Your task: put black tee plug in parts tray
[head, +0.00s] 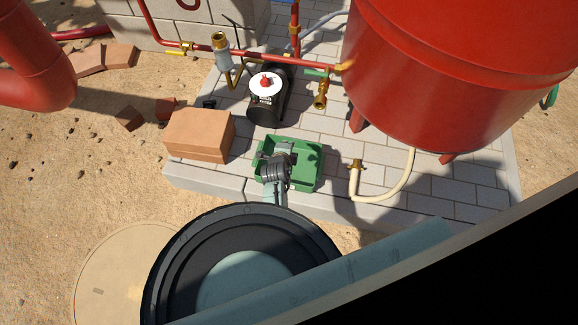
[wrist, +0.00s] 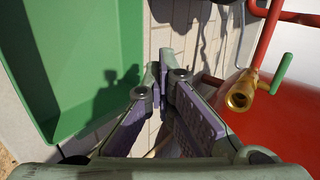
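The parts tray (head: 311,176) is a green open box on the paving, beside the brick stack. In the wrist view the green tray (wrist: 85,50) fills the upper left; the part of its floor in sight is bare except for my gripper's shadow. My gripper (wrist: 160,75) has its fingertips brought together, with nothing visible between them. In the head view my gripper (head: 279,160) is over or just above the tray, hiding part of it. A small black object (head: 208,103) lies left of the black pump; it may be the tee plug, but it is too small to tell.
A black pump (head: 265,100) with a white disc stands behind the tray. A terracotta brick stack (head: 199,135) stands to its left. A large red tank (head: 460,70) and a cream hose (head: 395,187) are at right. Red pipes with brass valves (head: 321,95) cross behind.

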